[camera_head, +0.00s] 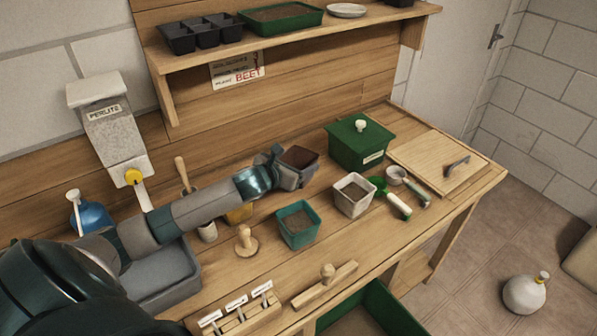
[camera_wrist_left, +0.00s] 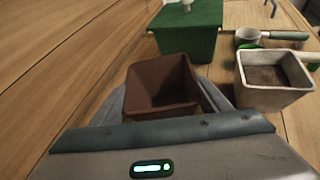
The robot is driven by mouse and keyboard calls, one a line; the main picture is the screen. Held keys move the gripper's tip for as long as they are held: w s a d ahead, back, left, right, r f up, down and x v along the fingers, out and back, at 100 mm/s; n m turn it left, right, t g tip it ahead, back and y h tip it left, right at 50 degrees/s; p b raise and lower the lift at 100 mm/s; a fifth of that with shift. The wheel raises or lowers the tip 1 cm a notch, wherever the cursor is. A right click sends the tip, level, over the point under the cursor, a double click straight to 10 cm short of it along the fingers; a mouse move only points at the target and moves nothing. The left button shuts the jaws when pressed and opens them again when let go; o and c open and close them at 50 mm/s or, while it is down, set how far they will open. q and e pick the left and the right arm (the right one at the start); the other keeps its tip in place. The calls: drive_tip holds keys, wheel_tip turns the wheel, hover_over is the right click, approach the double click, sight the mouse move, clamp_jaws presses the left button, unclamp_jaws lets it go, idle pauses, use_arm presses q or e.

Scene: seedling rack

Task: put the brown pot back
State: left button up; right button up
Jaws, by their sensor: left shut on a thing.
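The brown pot (camera_head: 300,158) is a small square pot near the back of the bench, behind the white pot. It also shows in the left wrist view (camera_wrist_left: 160,88), upright between the fingers. My left gripper (camera_head: 292,172) is shut on the brown pot, with a finger on either side of it. In the head view the gripper hides the pot's lower part, so I cannot tell whether it touches the bench. My right gripper is not in view.
A white soil pot (camera_head: 352,209) and a teal soil pot (camera_head: 297,238) stand in front. A green lidded box (camera_head: 360,144) stands right of the brown pot. A shelf (camera_head: 300,35) with trays overhangs the back.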

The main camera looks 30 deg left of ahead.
use_arm(q)
drive_tip(key=shift+f, duration=0.1)
wheel_tip(320, 180, down, 2)
drive_tip(key=shift+f+p, duration=0.25)
drive_tip(key=shift+p, duration=0.3)
drive_tip(key=shift+f, duration=0.6)
drive_tip(key=shift+f, duration=0.2)
drive_tip(key=o, duration=1.2)
drive_tip(key=shift+r, duration=0.15)
